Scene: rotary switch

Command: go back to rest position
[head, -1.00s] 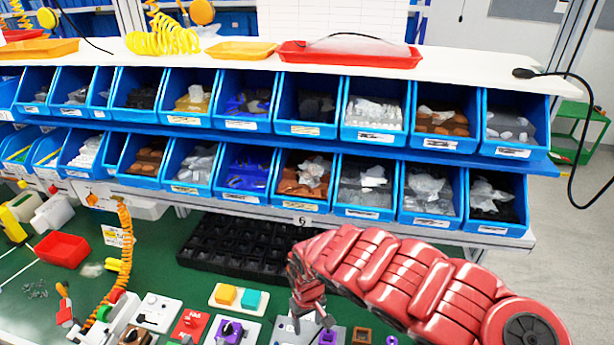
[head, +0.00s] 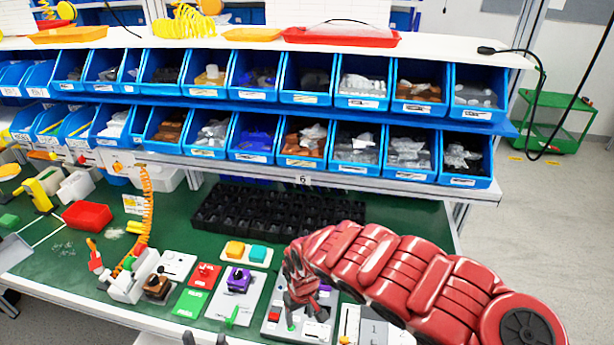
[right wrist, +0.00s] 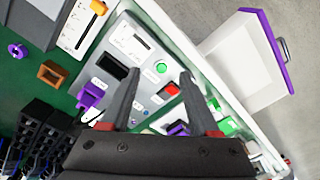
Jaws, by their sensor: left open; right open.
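My right gripper (head: 308,298) is at the end of the red arm, low over the control panels on the green bench. In the right wrist view its two dark fingers (right wrist: 160,76) are apart with nothing between them. Below them is a grey panel (right wrist: 128,40) with a green button, a red switch (right wrist: 171,88) and a black display. In the head view, a purple rotary knob (head: 239,279) sits on a white plate left of my right gripper, apart from it. Two dark tips of my left gripper (head: 204,340) show apart at the bottom edge; the rest is out of view.
Blue parts bins (head: 300,145) fill two shelf rows behind the bench. A black grid tray (head: 280,212) lies before them. A red bin (head: 87,215) and an orange coiled hose (head: 146,215) stand left. Open floor (head: 545,230) lies at right.

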